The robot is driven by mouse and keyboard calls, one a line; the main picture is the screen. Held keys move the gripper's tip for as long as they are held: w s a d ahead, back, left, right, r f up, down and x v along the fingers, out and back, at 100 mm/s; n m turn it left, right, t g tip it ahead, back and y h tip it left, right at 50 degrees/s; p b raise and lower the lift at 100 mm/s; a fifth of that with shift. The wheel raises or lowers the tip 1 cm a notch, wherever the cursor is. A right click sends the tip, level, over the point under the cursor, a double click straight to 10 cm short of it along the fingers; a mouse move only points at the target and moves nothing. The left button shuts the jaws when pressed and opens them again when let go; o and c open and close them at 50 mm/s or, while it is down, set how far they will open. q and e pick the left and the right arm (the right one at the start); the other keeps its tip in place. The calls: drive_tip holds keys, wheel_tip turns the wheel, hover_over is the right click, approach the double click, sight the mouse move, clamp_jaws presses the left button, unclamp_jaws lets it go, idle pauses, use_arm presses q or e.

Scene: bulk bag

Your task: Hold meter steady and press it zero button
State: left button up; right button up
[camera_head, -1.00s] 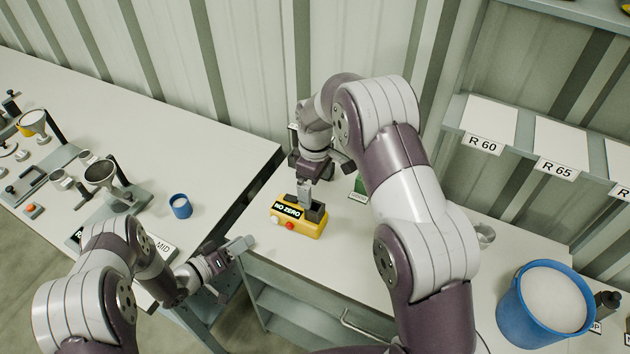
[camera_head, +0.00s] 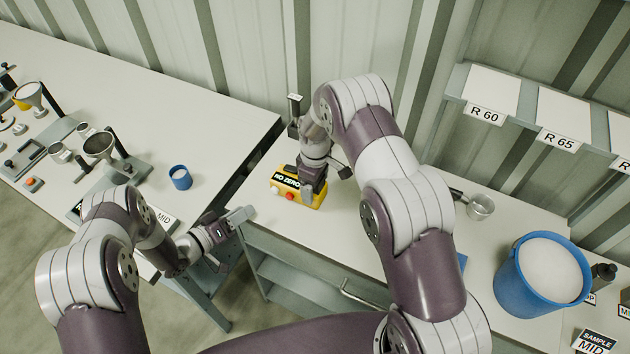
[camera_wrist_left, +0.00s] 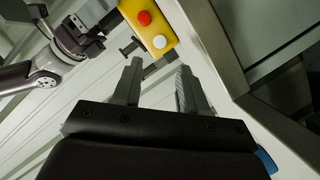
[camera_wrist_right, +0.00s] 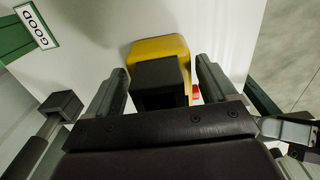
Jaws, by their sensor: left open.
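The meter (camera_head: 296,193) is a yellow box with a "NO ZERO" label, a black block on top, and a red and a white button on its front. It sits on the right-hand bench. My right gripper (camera_head: 312,192) is down over it. In the right wrist view, its spread fingers (camera_wrist_right: 160,75) stand either side of the black block (camera_wrist_right: 160,82), with narrow gaps showing. My left gripper (camera_head: 240,222) is open and empty, in front and left of the meter. The left wrist view shows the red button (camera_wrist_left: 144,18) and white button (camera_wrist_left: 159,41) beyond its fingers (camera_wrist_left: 158,75).
A small blue cup (camera_head: 180,177) and metal funnel stands (camera_head: 99,146) are on the left bench. A blue bucket of white material (camera_head: 543,283) and a metal scoop (camera_head: 480,206) are on the right. A green "GOOD" card (camera_wrist_right: 36,28) lies near the meter. A gap separates the benches.

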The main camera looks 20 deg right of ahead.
drive_tip(key=c, duration=0.9)
use_arm(q)
clamp_jaws()
use_arm(e)
drive_tip(key=shift+c, duration=0.2)
idle(0.6)
